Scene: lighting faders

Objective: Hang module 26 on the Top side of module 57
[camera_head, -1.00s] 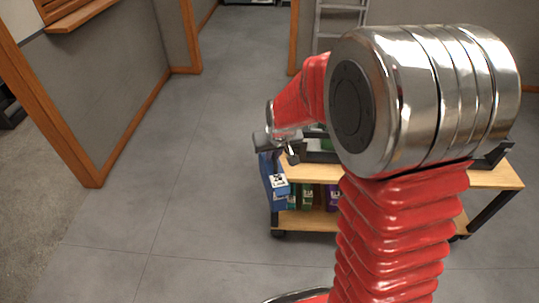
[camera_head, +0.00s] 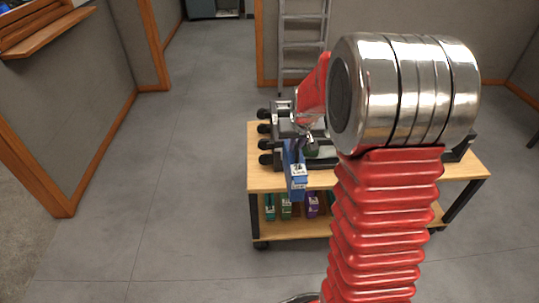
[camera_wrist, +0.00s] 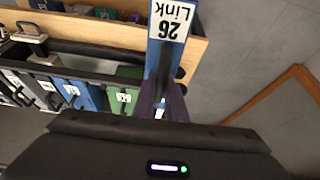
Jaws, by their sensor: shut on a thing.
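Module 26 is a blue block with a white label reading "26 Link"; it shows in the wrist view (camera_wrist: 157,55) and in the head view (camera_head: 295,168). My gripper (camera_wrist: 162,100) is shut on it, and the module hangs down before the front edge of the wooden cart. In the head view my gripper (camera_head: 299,143) is partly hidden by my own arm. A dark rack on the cart holds several labelled modules, among them a blue one (camera_wrist: 83,93) and a green one (camera_wrist: 124,102). Their numbers are too small to read, so I cannot tell which is module 57.
The wooden cart (camera_head: 263,173) has a lower shelf with teal, green (camera_head: 286,206) and purple (camera_head: 312,205) modules. Black round ends of the rack (camera_head: 264,143) stick out at its left. A ladder (camera_head: 303,40) stands behind. The floor left of the cart is free.

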